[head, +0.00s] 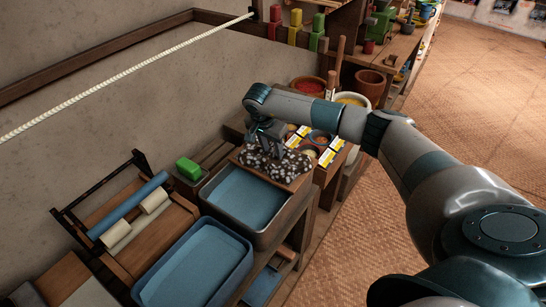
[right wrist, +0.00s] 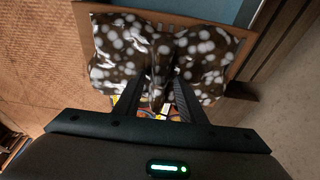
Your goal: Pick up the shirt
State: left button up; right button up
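The shirt (head: 285,165) is a bunched dark cloth with white spots, lying on a brown wooden board beside a tray. In the right wrist view the shirt (right wrist: 110,50) spreads across the board, with a raised fold in its middle. My right gripper (head: 268,138) points down at the shirt, its fingertips at the cloth. In the right wrist view, the fingers (right wrist: 158,92) stand apart, one on each side of the fold. My left gripper is not in view.
Two blue-lined trays (head: 246,195) (head: 196,262) lie in front of the shirt. A green block (head: 188,168) sits left of it. Bowls and yellow-white cards (head: 327,157) stand close to its right. A rope (head: 120,78) runs along the wall. The woven floor (head: 480,80) is clear at right.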

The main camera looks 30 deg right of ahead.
aim_at(274, 150)
jog(key=c, duration=0.7)
jog(key=shift+o, duration=0.2)
jog(key=shift+r, duration=0.1)
jog(key=shift+w+r+b, duration=0.1)
jog(key=shift+r+b, duration=0.35)
jog(key=r, duration=0.1)
jog(key=r+b, duration=0.2)
jog(key=shift+s+d+r, duration=0.1)
jog(key=shift+s+d, duration=0.15)
jog(key=s+d+r+b, duration=0.4)
jog(key=s+d+r, duration=0.2)
jog(key=s, duration=0.3)
jog(key=shift+d+r, duration=0.2)
jog(key=shift+r, duration=0.2)
